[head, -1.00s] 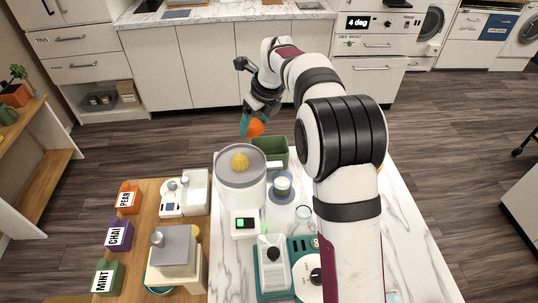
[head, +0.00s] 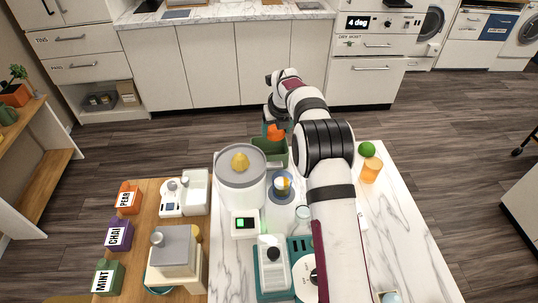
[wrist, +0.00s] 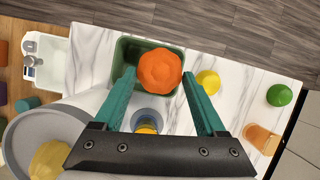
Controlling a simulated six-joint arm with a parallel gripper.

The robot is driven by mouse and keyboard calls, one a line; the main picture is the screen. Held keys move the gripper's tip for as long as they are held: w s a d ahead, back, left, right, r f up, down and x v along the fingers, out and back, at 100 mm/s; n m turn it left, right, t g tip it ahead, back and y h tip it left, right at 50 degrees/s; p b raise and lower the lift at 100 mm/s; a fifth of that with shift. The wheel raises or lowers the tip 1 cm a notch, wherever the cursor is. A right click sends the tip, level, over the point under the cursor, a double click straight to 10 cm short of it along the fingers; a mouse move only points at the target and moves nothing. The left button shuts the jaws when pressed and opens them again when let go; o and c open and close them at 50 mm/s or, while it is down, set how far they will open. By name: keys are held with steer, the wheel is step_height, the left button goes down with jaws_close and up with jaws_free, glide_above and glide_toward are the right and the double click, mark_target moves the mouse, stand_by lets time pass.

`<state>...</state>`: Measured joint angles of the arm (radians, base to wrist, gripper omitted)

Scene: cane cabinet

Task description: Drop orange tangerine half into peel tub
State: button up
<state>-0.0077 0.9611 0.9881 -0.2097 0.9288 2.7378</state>
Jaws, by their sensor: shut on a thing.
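The orange tangerine half (head: 276,132) is held by my gripper (head: 270,128). In the wrist view the tangerine half (wrist: 161,70) sits between the teal fingers of my gripper (wrist: 160,78), rounded peel side toward the camera. The peel tub, a dark green rectangular tub (head: 284,152), stands near the far edge of the marble counter. In the wrist view the tub (wrist: 127,55) lies beneath the fruit, which overlaps its right part. The fruit's height above the rim is hard to tell, and part of the tub's inside is hidden.
A white juicer (head: 240,180) with a yellow fruit on top stands close to the tub's left. A blue-ringed cup (head: 282,186) is in front of the tub. A yellow fruit (wrist: 208,82), a green lime (head: 367,149) and an orange glass (head: 371,171) are to the right.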

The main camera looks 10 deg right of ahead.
steer(key=o, duration=1.5)
steer(key=v, duration=1.5)
steer(key=shift+s+r, duration=0.1)
steer(key=shift+r, duration=0.3)
steer(key=shift+s, duration=0.1)
steer(key=s+a+r+n+g, duration=0.1)
steer(key=s+r+n+g, duration=0.15)
steer(key=s+n, duration=1.65)
steer(key=s+f+n, duration=0.2)
steer(key=s+n, duration=0.1)
steer(key=s, duration=0.5)
steer(key=s+a+f+n+g+y, duration=0.1)
steer(key=s+f+n, duration=0.2)
steer(key=s, duration=0.5)
steer(key=s+a+f+n+g, duration=0.1)
steer(key=s+n, duration=0.3)
steer(key=s, duration=0.4)
steer(key=shift+f, duration=0.85)
